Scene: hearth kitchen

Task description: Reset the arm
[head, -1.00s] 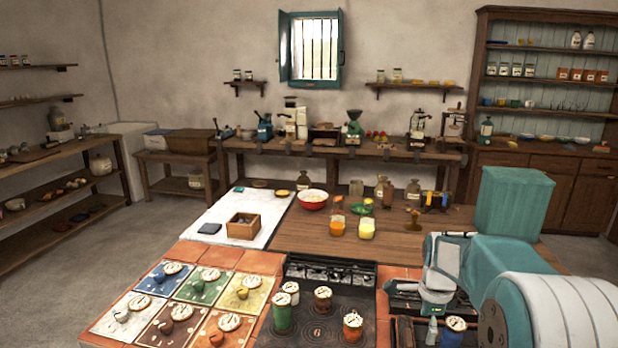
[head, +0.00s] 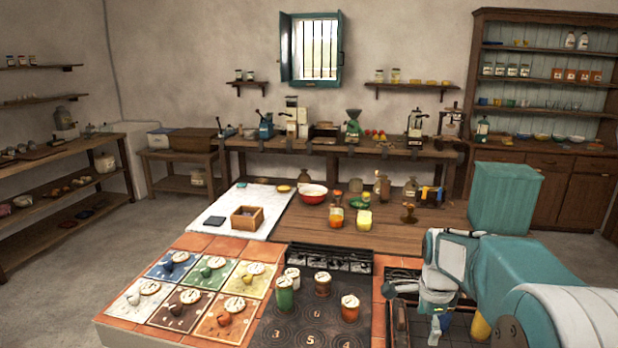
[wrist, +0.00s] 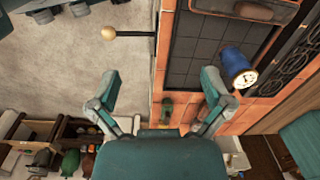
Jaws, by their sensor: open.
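My gripper (head: 437,312) hangs at the end of my arm at the lower right of the head view, over the right side of the tiled counter (head: 200,243). In the wrist view my gripper (wrist: 162,92) has its two teal fingers spread wide with nothing between them. A blue jar with a pale marked top (wrist: 240,70) lies in view just beyond the right finger; I cannot tell whether they touch. My arm hides part of the counter in the head view.
Several canisters, among them a green one (head: 285,296) and an orange one (head: 349,312), stand on the dark stove top. Coloured tiles with small cups (head: 196,294) lie left of it. A wooden box (head: 246,218) and a red-rimmed bowl (head: 313,193) stand on the worktop behind.

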